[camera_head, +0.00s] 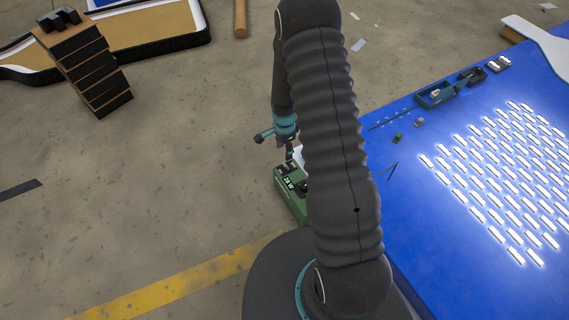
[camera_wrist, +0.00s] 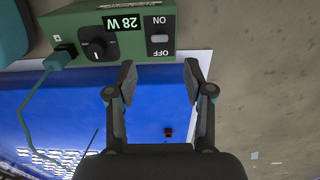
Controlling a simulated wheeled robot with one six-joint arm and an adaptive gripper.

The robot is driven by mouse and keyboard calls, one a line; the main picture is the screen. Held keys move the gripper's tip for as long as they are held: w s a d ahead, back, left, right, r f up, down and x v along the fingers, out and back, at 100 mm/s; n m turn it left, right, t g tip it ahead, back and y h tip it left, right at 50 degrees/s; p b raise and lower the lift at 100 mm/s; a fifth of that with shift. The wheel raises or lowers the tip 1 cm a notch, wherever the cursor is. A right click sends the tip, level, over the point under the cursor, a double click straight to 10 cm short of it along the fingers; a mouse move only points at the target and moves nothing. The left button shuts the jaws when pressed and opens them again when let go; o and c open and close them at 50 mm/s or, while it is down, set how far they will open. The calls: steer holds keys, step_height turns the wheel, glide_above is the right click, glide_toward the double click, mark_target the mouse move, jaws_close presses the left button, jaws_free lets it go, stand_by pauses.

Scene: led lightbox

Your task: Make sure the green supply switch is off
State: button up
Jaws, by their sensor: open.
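The green supply (camera_wrist: 130,48) spans the top of the wrist view, with a black knob (camera_wrist: 98,46), a label or display reading "28 W" and a small pale switch (camera_wrist: 160,38) between the words ON and OFF. I cannot tell which way the switch is set. My gripper (camera_wrist: 160,80) is open and empty, its two fingers apart just below the supply's face, roughly in line with the switch.
A blue table (camera_head: 410,190) with rows of lit white LEDs (camera_head: 510,170) lies right of my arm. A blue tool tray (camera_head: 437,95) and small parts lie at its far side. The floor between is largely clear.

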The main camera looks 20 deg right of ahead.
mark_target(285, 166)
step_height(285, 166, down, 10)
steer(key=shift+r, duration=0.2)
jaws_close()
stand_by(0.4)
